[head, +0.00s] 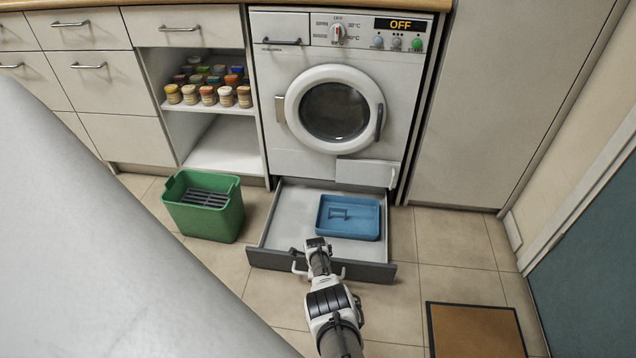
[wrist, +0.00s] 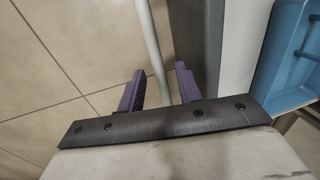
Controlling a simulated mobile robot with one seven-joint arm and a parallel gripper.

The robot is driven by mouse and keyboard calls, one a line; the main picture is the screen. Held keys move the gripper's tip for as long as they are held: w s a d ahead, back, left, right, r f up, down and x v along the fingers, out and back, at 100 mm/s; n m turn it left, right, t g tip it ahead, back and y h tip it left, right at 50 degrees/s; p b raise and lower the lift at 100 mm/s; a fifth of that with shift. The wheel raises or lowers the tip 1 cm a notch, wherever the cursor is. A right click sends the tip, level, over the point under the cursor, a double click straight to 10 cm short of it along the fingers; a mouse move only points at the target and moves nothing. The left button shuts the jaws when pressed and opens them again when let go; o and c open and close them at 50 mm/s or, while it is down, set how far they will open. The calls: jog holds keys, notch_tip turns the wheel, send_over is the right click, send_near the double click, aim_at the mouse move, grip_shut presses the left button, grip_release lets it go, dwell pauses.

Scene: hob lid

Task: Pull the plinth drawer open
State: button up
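The plinth drawer (head: 290,213) under the washing machine is pulled out over the floor, with a pale inside and a dark grey front. A blue tray (head: 348,217) lies in its right part; its edge also shows in the wrist view (wrist: 285,60). My gripper (head: 314,246) is at the drawer front, left of its middle. In the wrist view the two purple fingers of my gripper (wrist: 161,80) are apart, one on each side of the pale bar handle (wrist: 152,40). Gaps show between fingers and bar. My gripper hides part of the handle in the head view.
A green crate (head: 204,222) stands on the floor left of the drawer. The washing machine (head: 290,85) is above, its display reading OFF. An open shelf with several jars (head: 208,96) is to its left. A brown mat (head: 475,331) lies at front right.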

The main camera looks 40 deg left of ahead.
notch_tip(320, 180, up, 14)
jog(key=s+d+p, duration=0.1)
jog(key=s+p, duration=0.1)
jog(key=p, duration=1)
jog(key=shift+d+f+p, duration=0.2)
jog(key=shift+p, duration=0.1)
jog(key=shift+s, duration=0.1)
